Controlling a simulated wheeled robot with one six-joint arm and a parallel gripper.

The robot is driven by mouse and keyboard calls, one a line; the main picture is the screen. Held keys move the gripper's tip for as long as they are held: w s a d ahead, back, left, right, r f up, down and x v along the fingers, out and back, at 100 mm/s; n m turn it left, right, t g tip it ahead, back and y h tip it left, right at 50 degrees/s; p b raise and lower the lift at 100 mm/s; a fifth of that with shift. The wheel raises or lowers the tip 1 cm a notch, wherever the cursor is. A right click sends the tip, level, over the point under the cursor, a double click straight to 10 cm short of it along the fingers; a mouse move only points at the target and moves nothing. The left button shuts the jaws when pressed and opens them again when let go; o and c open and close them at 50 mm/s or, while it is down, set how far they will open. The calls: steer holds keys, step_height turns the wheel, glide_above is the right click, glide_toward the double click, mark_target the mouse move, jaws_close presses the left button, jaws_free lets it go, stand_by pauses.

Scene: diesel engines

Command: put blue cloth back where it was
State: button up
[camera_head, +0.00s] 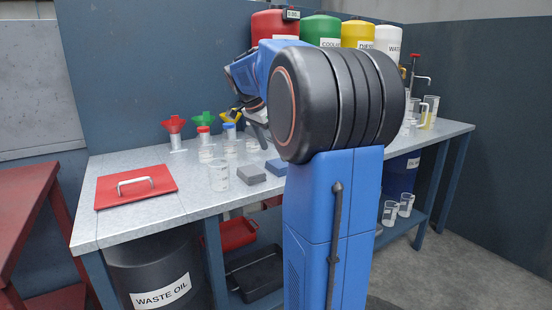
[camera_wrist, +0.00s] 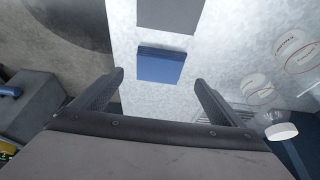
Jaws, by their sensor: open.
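The blue cloth (camera_head: 275,167) lies as a flat folded square on the grey bench top, just left of my arm, which hides part of its surroundings. In the wrist view the blue cloth (camera_wrist: 160,65) lies ahead, between and slightly beyond my fingertips, near a bench edge. My gripper (camera_wrist: 159,79) is open and nothing shows between its fingers. In the head view my gripper (camera_head: 262,130) is partly hidden behind my arm, above the bench. A grey folded cloth or pad (camera_head: 251,174) lies beside the blue one, with a narrow gap; it also shows in the wrist view (camera_wrist: 170,14).
A clear beaker (camera_head: 219,176) stands left of the grey pad. Funnels (camera_head: 174,125) and colored drums (camera_head: 320,29) stand behind. Glassware (camera_wrist: 295,52) is at right in the wrist view. A waste oil drum (camera_head: 155,270) stands below.

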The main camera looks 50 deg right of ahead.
steer(key=v, duration=0.6)
steer(key=shift+r, duration=0.2)
steer(key=shift+a, duration=0.1)
